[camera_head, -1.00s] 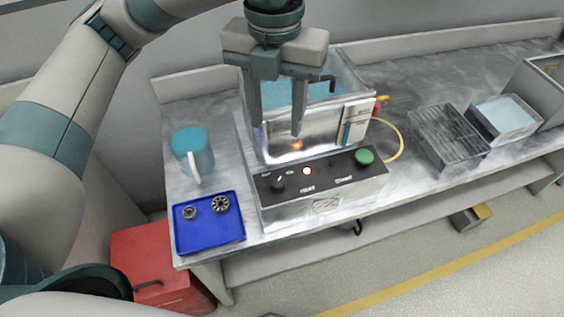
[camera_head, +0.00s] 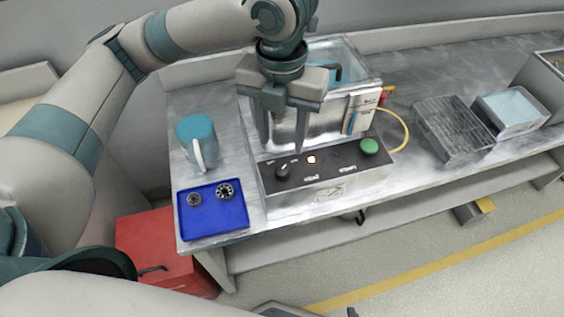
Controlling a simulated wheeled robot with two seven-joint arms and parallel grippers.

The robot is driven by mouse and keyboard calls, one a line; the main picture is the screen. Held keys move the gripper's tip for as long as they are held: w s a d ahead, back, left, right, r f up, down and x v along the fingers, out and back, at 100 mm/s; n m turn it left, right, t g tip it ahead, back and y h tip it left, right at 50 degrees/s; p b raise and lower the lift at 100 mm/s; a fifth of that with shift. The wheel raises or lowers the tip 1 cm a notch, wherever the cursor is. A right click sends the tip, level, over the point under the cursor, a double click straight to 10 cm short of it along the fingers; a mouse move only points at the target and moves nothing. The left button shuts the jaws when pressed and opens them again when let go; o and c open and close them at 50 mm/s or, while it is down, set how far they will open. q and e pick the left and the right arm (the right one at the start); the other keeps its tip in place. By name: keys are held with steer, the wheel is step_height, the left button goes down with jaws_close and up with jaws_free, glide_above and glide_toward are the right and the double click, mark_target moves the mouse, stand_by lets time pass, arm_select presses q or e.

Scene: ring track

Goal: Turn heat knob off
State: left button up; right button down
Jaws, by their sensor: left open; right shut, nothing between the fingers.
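The heat knob (camera_head: 283,170) is a black dial with a pale pointer mark on the left of the dark control panel (camera_head: 328,168). No finger visibly touches the knob, though the exact gap in depth cannot be told. My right gripper's fingers are not in view.
A clear tank (camera_head: 345,75) stands behind the panel, with a green button (camera_head: 370,146) at the panel's right. A ribbed bin (camera_head: 452,130) stands right.

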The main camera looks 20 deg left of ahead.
mark_target(282, 170)
arm_select(q)
step_height(282, 170, down, 10)
steer(key=shift+r, duration=0.15)
stand_by(0.4)
steer(key=c, duration=1)
